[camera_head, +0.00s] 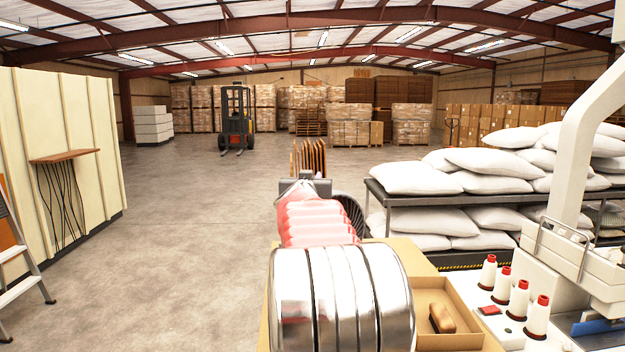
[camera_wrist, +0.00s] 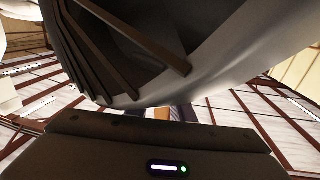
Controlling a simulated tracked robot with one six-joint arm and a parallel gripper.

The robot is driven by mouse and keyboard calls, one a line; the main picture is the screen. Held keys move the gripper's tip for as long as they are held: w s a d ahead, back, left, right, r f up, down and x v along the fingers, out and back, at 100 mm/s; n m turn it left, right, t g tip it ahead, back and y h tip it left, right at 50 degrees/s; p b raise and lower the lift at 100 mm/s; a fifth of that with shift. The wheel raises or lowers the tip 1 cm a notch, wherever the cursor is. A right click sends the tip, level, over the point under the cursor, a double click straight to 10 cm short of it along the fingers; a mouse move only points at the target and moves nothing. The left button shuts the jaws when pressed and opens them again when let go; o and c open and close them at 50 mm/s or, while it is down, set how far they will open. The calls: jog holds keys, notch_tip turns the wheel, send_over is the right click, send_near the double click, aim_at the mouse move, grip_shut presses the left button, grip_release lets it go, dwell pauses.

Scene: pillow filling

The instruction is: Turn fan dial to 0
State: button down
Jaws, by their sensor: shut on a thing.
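The fan shows partly as a dark round ribbed grille (camera_head: 350,212) just right of my gripper (camera_head: 305,187). In the wrist view a big dark curved housing with ribs (camera_wrist: 130,50), likely the fan, fills the top, close above the grey gripper body. My gripper reaches forward beside the fan, with my arm in front of it in the head view. It is shut on what appears to be the fan dial. The dial's face and marks are hidden, so its setting cannot be read. The fingertips are not clear in the wrist view.
An open cardboard box (camera_head: 462,310) with a brown brush (camera_head: 441,318) is at front right, near thread cones (camera_head: 520,298) and a white machine (camera_head: 585,150). White pillows (camera_head: 500,160) fill a rack behind. A ladder (camera_head: 20,245) stands left. The concrete floor (camera_head: 190,230) is clear.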

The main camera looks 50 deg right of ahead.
jog(key=shift+w+a+f+n+t+y, duration=0.1)
jog(key=shift+n+t+y, duration=0.35)
jog(key=shift+t, duration=0.25)
dwell(0.4)
jog(key=c, duration=1.5)
grip_release()
jog(key=shift+c, duration=0.2)
jog(key=v, duration=1.3)
jog(key=shift+s+a, duration=0.2)
jog(key=shift+a, duration=0.15)
